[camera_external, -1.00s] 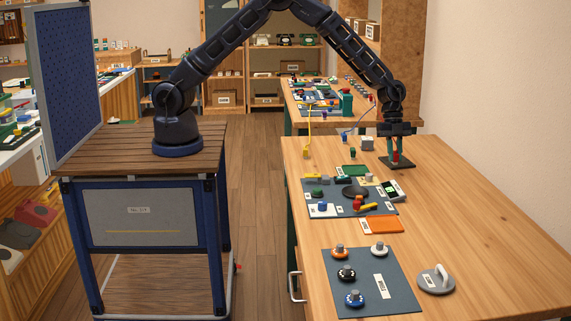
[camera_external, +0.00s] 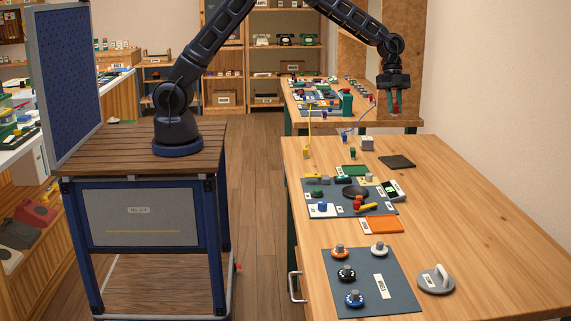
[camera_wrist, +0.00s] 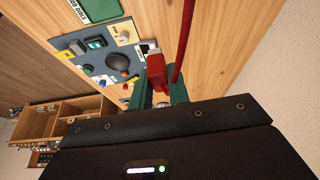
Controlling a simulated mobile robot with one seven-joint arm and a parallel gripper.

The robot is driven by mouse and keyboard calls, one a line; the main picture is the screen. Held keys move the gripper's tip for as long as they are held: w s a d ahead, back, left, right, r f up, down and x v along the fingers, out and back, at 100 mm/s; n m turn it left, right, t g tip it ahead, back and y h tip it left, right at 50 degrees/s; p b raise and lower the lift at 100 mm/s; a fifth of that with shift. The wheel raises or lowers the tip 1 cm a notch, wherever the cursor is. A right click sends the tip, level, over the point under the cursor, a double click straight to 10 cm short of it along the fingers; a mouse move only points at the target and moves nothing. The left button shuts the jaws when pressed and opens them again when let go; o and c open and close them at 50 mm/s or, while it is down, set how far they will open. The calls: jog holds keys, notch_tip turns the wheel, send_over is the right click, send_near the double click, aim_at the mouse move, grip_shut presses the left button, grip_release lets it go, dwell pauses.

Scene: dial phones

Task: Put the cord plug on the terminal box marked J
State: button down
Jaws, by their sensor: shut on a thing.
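My gripper (camera_external: 393,108) is raised above the far part of the front table, its green fingers pointing down. It is shut on a red cord plug (camera_external: 395,99). In the wrist view the red plug (camera_wrist: 156,68) sits between the green fingers (camera_wrist: 160,92), and a red cord (camera_wrist: 184,45) runs upward beside it. The dark square pad (camera_external: 397,162) lies bare on the table below. A small pale box (camera_external: 366,143) stands left of the pad; I cannot read its mark. No letter J is legible in either view.
A grey parts mat (camera_external: 335,210) and an orange tray (camera_external: 383,224) lie nearer. A mat with several dials (camera_external: 375,300) is in front.

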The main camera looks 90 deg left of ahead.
notch_tip(320, 180, up, 4)
send_over(368, 140)
jog(key=a, duration=0.2)
notch_tip(368, 140, down, 20)
jog(key=shift+w, duration=0.1)
jog(key=shift+f, duration=0.2)
jog(key=c, duration=1.5)
grip_release()
jog(key=shift+o, duration=0.8)
jog(key=shift+r, duration=0.1)
